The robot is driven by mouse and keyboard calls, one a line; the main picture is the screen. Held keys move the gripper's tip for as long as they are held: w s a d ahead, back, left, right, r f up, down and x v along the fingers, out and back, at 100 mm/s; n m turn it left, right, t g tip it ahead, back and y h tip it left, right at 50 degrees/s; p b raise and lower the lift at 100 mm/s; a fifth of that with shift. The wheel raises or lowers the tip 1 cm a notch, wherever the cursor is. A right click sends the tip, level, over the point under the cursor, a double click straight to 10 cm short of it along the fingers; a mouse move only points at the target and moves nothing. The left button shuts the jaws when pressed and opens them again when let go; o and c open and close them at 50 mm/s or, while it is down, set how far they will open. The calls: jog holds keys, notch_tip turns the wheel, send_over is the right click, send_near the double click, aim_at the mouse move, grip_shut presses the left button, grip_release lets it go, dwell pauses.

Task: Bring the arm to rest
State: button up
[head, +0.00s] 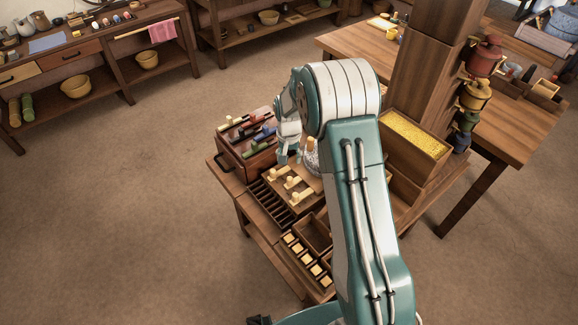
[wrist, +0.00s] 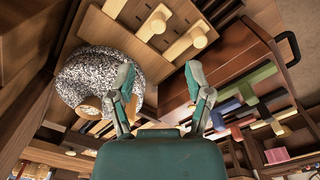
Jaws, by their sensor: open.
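My gripper (head: 289,150) is over a low wooden bench, partly hidden behind my arm in the head view. In the wrist view its two fingers (wrist: 160,75) are spread apart with nothing between them. A speckled grey round stone (wrist: 85,62) with a wooden knob is beside the left finger in that view. Only part of the stone (head: 311,158) shows past my arm in the head view. Whether the finger touches it, I cannot tell. A board with light wooden pegs (head: 291,181) lies close to the gripper.
A wooden case (head: 228,153) holds coloured pieces. A slotted rack (head: 268,203) and a box of pale blocks (head: 289,238) sit nearer. A tray of yellow grain (head: 415,133) and a post (head: 410,75) with coloured mills (head: 477,95) stand right. Open floor (head: 130,210) lies left.

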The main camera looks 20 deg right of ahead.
jog(key=shift+r, duration=0.25)
dwell(0.3)
jog(key=s+r+n+t, duration=0.1)
jog(key=s+r, duration=0.3)
jog(key=r, duration=0.3)
jog(key=s+a+r+t, duration=0.1)
jog(key=s+r, duration=0.3)
jog(key=r, duration=0.4)
jog(key=s+r+n+t, duration=0.1)
jog(key=s+r, duration=0.4)
jog(key=r, duration=0.2)
jog(key=s+r+n+t, duration=0.1)
jog(key=s+r, duration=0.1)
jog(key=s, duration=0.7)
jog(key=s+a+r+n+t, duration=0.1)
jog(key=s+r, duration=0.2)
jog(key=s, duration=0.7)
jog(key=shift+r+n+t, duration=0.3)
jog(key=shift+o, duration=0.2)
jog(key=shift+a, duration=0.1)
